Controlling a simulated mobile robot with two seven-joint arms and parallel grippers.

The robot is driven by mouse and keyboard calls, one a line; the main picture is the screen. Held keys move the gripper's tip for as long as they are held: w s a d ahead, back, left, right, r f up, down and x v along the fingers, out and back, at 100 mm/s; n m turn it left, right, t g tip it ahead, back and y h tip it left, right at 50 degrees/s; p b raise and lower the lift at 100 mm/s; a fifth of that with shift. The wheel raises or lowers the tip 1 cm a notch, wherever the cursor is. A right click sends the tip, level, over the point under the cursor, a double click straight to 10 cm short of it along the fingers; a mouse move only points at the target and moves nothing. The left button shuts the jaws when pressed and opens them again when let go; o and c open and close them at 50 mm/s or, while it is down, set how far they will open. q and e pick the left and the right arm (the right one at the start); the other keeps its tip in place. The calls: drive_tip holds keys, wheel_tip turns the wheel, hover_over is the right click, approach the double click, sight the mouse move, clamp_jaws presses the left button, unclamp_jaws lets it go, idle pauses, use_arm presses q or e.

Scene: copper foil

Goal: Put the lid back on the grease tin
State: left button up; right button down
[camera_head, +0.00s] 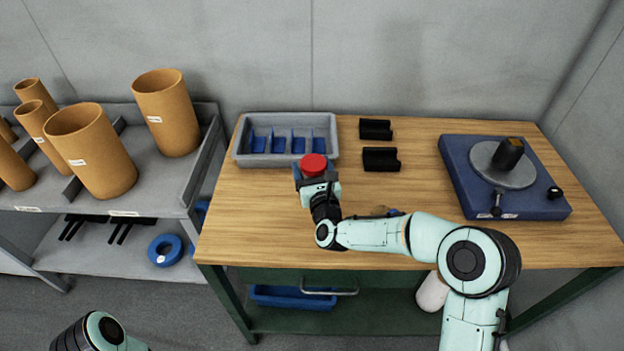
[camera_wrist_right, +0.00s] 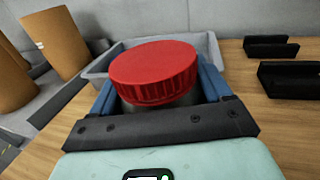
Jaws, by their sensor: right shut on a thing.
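The grease tin (camera_wrist_right: 160,108) shows as a grey metal body below the red ribbed lid (camera_wrist_right: 155,68) in the right wrist view. The lid (camera_head: 314,165) also shows in the head view, in front of the grey tray. It sits over the top of the tin; I cannot tell whether it is fully seated. My right gripper (camera_wrist_right: 165,95) has its blue fingers on either side of the grey body, just below the lid, and is shut on the tin. The tin's base is hidden by the gripper. Of my left arm, only a link shows at bottom left.
A grey tray with blue compartments (camera_head: 240,155) stands behind the tin. Two black blocks (camera_head: 376,129) (camera_head: 381,159) lie right of it. A blue fixture (camera_head: 465,185) is at the right. A small thing is partly hidden behind my right forearm. Bare wood (camera_head: 250,225) lies at left.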

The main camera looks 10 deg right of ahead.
drive_tip(key=shift+r, duration=0.1)
wheel_tip(320, 180, down, 4)
drive_tip(key=shift+f, duration=0.15)
idle(0.4)
drive_tip(key=shift+f, duration=0.1)
unclamp_jaws()
